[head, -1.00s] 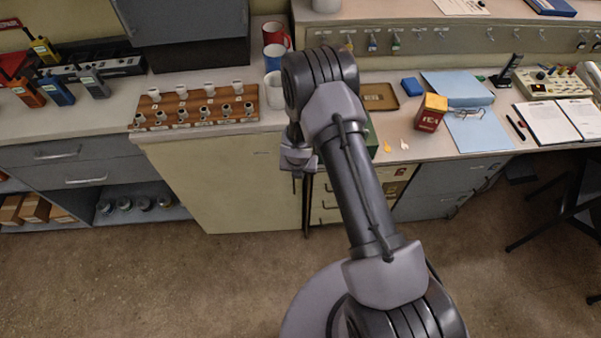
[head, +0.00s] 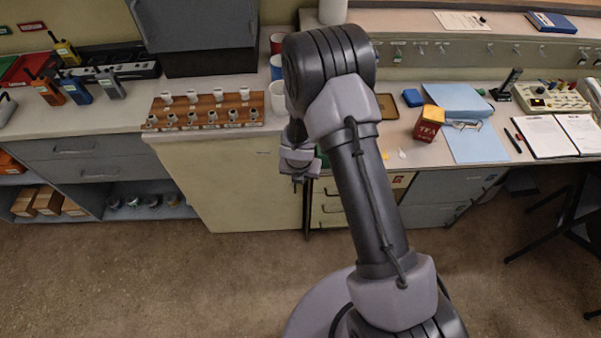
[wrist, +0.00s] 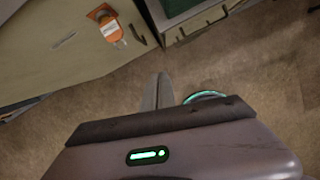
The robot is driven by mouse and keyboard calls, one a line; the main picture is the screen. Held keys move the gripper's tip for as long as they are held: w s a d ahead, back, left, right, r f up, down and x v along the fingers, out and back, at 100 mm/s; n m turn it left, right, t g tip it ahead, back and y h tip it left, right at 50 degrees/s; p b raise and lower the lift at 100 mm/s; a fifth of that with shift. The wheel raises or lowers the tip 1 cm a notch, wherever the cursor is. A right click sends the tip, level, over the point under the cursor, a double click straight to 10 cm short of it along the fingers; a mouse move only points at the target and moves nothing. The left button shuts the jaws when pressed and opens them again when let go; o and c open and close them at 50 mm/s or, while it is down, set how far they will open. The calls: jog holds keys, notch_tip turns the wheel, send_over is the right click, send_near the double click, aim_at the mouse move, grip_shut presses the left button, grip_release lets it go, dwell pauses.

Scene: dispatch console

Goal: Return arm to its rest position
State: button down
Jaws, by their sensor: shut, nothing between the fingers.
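My arm rises from the bottom of the head view and folds over at the top. My gripper (head: 300,178) hangs down in front of the cream cabinet (head: 235,190), below counter height. Its fingers are small in the head view. In the wrist view my gripper (wrist: 163,92) has its fingers together with nothing between them, pointing out over the brown floor (wrist: 230,60). It appears clear of the cabinet and touches nothing that I can see.
A wooden rack with white-topped pieces (head: 205,112) stands on the left counter. A tea box (head: 429,123) and blue folder (head: 457,98) lie on the right desk. An orange tag (wrist: 106,22) shows on the cabinet front. A dark chair (head: 570,215) stands far right. Floor in front is free.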

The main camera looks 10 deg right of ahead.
jog(key=s+d+r+m+t+h+b, duration=0.1)
jog(key=s+d+r+m+b, duration=0.15)
jog(key=r+m, duration=0.75)
jog(key=s+d+r+m+t+b, duration=0.1)
jog(key=s+d+r+m+b, duration=0.15)
jog(key=r+m, duration=0.8)
jog(key=s+a+r+m+y+b, duration=0.1)
jog(key=s+a+r+m, duration=0.1)
jog(key=s+m, duration=0.3)
jog(key=s+a+r+m+y+b, duration=0.1)
jog(key=s+r+m, duration=0.3)
jog(key=s, duration=0.4)
jog(key=s+a+r+m+t+y+b, duration=0.1)
jog(key=s+a+r+m+y, duration=0.1)
jog(key=s+m, duration=0.4)
notch_tip(320, 180, up, 2)
jog(key=shift+s+a+b, duration=0.35)
jog(key=shift+s+a, duration=0.05)
jog(key=shift+a, duration=0.4)
